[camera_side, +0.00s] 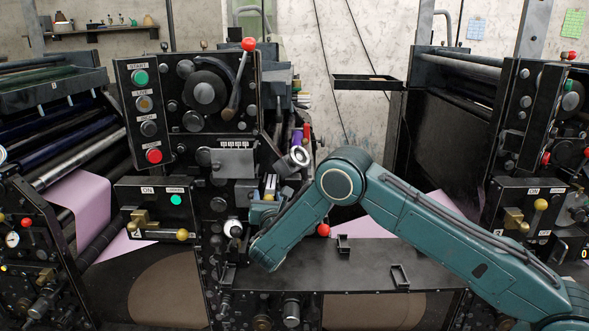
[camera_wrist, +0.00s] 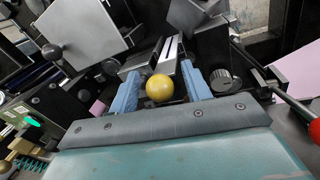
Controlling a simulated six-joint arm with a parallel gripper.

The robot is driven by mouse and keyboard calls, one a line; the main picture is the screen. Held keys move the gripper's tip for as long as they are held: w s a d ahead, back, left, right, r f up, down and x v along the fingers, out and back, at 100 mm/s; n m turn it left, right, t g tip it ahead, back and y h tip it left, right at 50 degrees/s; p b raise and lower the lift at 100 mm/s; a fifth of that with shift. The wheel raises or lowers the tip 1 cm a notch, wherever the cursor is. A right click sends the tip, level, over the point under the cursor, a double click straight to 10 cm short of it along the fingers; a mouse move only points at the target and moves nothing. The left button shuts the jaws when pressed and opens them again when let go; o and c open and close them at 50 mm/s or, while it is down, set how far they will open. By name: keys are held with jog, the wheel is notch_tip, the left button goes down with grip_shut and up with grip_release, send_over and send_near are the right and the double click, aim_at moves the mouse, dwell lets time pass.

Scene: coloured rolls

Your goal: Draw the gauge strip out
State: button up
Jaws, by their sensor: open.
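My gripper (camera_wrist: 160,74) is open, with its two blue fingers on either side of a yellow ball knob (camera_wrist: 159,88) in the wrist view. Gaps show between the knob and both fingers. Narrow pale metal strips (camera_wrist: 171,50) run away beyond the knob between dark metal parts; I take the gauge strip to be among them, but cannot tell exactly which piece it is. In the side view my gripper (camera_side: 265,205) is at the front of the black press, low and right of its centre. A small yellow-and-white piece (camera_side: 270,185) shows just above the fingers; the knob cannot be made out there.
A red-tipped lever (camera_wrist: 306,104) lies right of my gripper in the wrist view. A black shelf (camera_side: 350,262) with two small brackets lies below my arm. A control box (camera_side: 157,208) with a green button stands left. Pink sheet (camera_side: 82,200) runs through the left rollers.

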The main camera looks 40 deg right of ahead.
jog(key=shift+w+d, duration=0.3)
jog(key=shift+w, duration=0.15)
jog(key=shift+c, duration=0.2)
jog(key=shift+a, duration=0.1)
grip_shut()
jog(key=shift+a, duration=0.2)
jog(key=w+a+v, duration=0.1)
jog(key=v, duration=0.6)
jog(key=shift+s+a, duration=0.3)
grip_release()
jog(key=shift+o, duration=0.2)
